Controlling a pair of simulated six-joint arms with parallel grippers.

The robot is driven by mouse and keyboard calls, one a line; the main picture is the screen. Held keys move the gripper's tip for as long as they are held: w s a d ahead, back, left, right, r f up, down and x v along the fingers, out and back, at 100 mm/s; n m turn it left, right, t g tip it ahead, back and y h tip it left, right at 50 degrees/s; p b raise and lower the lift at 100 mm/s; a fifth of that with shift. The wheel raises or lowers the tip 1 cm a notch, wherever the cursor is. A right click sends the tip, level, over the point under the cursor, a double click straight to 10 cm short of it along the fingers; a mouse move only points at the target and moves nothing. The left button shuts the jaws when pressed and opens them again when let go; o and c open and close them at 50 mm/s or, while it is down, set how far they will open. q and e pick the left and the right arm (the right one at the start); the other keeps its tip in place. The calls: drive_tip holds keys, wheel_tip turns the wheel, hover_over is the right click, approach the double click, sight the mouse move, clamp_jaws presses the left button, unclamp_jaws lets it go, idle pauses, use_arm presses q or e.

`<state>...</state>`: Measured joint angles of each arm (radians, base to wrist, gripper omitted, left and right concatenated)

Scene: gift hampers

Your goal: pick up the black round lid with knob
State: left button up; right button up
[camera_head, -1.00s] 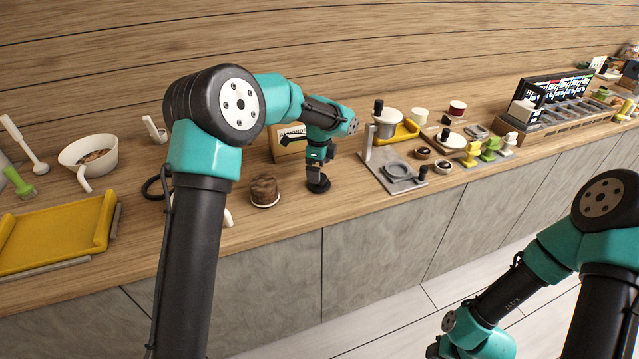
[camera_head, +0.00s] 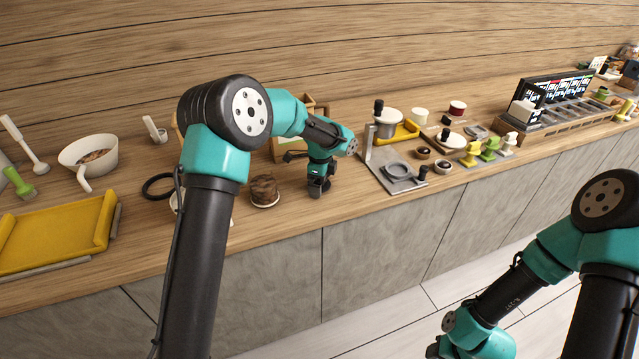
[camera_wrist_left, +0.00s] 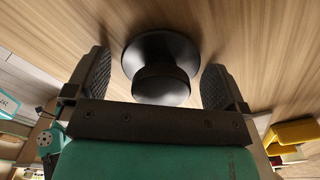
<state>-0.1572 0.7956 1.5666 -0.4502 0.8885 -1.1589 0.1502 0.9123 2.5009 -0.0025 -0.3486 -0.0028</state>
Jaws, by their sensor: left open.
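The black round lid with knob (camera_wrist_left: 140,50) lies on the wooden counter; in the left wrist view its disc and thick round knob (camera_wrist_left: 160,86) fill the middle. My left gripper (camera_wrist_left: 158,68) is open, with one finger on each side of the knob and a visible gap on both sides. In the head view my left gripper (camera_head: 319,186) points down over the lid, which it almost wholly hides. My right arm is at the lower right, in front of the counter; its fingers are out of the picture.
A brown round block (camera_head: 264,190) stands just left of my left gripper. A metal stand with a ring (camera_head: 398,172) is close on the right. A yellow tray (camera_head: 55,236) and white bowl (camera_head: 88,154) are farther left.

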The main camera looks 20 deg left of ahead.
use_arm(q)
drive_tip(key=shift+c, duration=0.3)
drive_tip(key=c, duration=0.8)
drive_tip(key=shift+r, duration=0.1)
drive_tip(key=shift+r, duration=0.5)
wheel_tip(320, 180, up, 3)
drive_tip(key=shift+f, duration=0.2)
drive_tip(key=s+d, duration=0.1)
drive_tip(key=s, duration=0.4)
drive_tip(key=s+d+r, duration=0.1)
drive_tip(key=s+d, duration=0.1)
drive_tip(key=s, duration=0.3)
drive_tip(key=s+d, duration=0.1)
drive_tip(key=s, duration=0.4)
drive_tip(key=shift+s+d+r, duration=0.15)
drive_tip(key=shift+s, duration=0.05)
drive_tip(key=w+a+r+n, duration=0.2)
drive_tip(key=a+r, duration=0.2)
drive_tip(key=a, duration=0.2)
drive_tip(key=w+a+r+n, duration=0.1)
drive_tip(key=a+r+n, duration=0.1)
drive_tip(key=a+r, duration=0.2)
drive_tip(key=w+a+r+n, duration=0.2)
drive_tip(key=a+r, duration=0.2)
drive_tip(key=a, duration=0.4)
drive_tip(key=shift+w+a+r, duration=0.3)
drive_tip(key=shift+a+r, duration=0.05)
